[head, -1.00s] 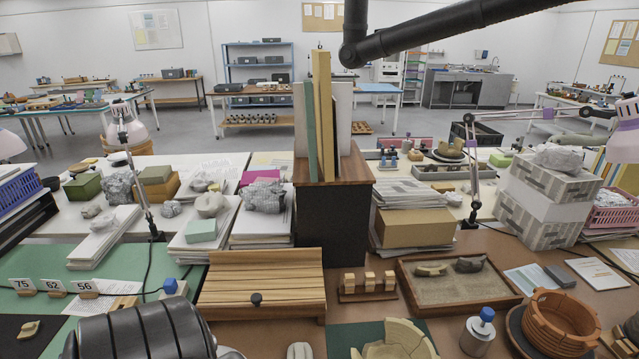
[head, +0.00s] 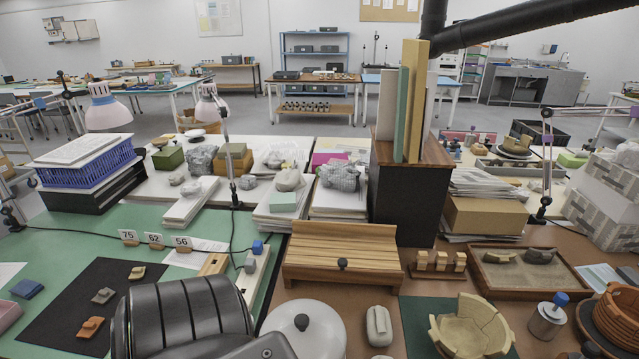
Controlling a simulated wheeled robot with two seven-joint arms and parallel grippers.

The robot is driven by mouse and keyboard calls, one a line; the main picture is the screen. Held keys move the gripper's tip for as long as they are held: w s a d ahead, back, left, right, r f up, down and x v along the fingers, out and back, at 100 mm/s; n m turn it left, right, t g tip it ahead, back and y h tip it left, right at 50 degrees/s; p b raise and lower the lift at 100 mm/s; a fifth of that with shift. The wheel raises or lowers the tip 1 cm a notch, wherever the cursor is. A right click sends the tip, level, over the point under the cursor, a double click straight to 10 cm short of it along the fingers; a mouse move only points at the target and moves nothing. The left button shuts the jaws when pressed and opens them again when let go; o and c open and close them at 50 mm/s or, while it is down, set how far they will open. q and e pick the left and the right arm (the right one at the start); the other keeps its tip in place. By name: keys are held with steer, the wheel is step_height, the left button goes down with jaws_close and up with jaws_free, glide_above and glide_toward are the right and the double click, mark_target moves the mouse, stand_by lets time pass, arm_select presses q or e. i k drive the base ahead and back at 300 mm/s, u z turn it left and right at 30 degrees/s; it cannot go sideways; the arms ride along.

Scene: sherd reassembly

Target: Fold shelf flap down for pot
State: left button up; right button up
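A slatted wooden piece (head: 340,248) with a dark knob (head: 342,263) near its front edge lies at the middle of the table in the head view. It looks like the shelf flap; I cannot tell whether it is folded up or down. A pale bowl of joined sherds (head: 470,328), its rim broken, stands on a dark green mat to the right. A ribbed orange-brown pot (head: 616,318) is cut by the right edge. A large dark ribbed part of my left arm fills the lower left. Neither gripper's fingers show.
A dark cabinet (head: 404,205) with upright boards stands behind the slatted piece. A small rack of wooden blocks (head: 438,264) and a sand tray (head: 572,283) are to its right. A white round lid-like thing (head: 303,335) and a grey block (head: 379,325) are in front.

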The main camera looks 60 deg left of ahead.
mark_target(341, 274)
steer(key=u, duration=1.5)
steer(key=i, duration=0.25)
steer(key=u, duration=0.25)
